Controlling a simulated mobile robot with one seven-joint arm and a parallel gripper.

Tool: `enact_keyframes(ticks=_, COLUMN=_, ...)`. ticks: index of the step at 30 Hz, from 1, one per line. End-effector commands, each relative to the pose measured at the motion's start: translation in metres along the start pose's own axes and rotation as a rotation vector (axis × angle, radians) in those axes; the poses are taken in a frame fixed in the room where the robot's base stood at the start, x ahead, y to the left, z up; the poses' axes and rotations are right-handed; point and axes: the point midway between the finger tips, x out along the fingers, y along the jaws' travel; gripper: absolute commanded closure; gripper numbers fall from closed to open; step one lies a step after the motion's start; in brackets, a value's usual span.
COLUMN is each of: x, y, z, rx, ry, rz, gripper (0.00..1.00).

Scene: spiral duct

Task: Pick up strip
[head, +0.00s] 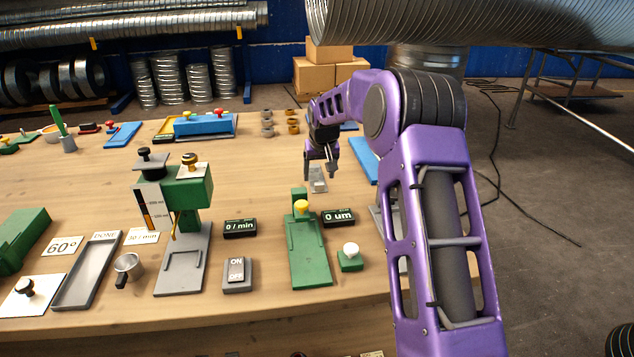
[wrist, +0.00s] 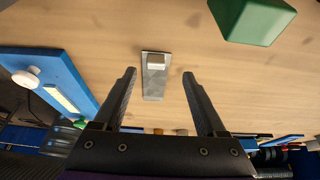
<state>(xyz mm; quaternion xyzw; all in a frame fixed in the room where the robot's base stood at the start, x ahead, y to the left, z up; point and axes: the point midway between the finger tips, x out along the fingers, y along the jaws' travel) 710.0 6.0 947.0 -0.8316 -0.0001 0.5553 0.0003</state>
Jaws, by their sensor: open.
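The strip, a small flat grey metal piece with a pale block on top, lies on the wooden table; it shows in the wrist view (wrist: 153,86) and in the head view (head: 318,184). My gripper (wrist: 159,73) is open and empty, its two dark fingers pointing down to either side of the strip in the wrist view. In the head view my gripper (head: 322,170) hangs just over the far end of the strip and partly covers it. I cannot tell its exact height above the table.
A green stand with a yellow knob (head: 309,250) is in front of the strip, beside a black "0 um" display (head: 339,218). A blue plate (head: 363,160) lies to the right. Small brown and grey cups (head: 292,122) stand behind. Bare wood surrounds the strip.

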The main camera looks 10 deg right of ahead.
Motion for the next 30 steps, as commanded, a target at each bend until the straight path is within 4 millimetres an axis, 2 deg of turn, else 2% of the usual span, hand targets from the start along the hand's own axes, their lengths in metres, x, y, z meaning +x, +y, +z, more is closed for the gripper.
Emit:
enact_keyframes(ticks=10, x=0.046, y=0.006, z=0.001, rx=0.0, ry=-0.001, rz=0.0, gripper=0.26)
enact_keyframes(ticks=20, x=0.051, y=0.006, z=0.001, rx=0.0, ry=0.0, rz=0.0, gripper=0.28)
enact_keyframes(ticks=30, x=0.051, y=0.006, z=0.001, rx=0.0, ry=0.0, rz=0.001, gripper=0.89)
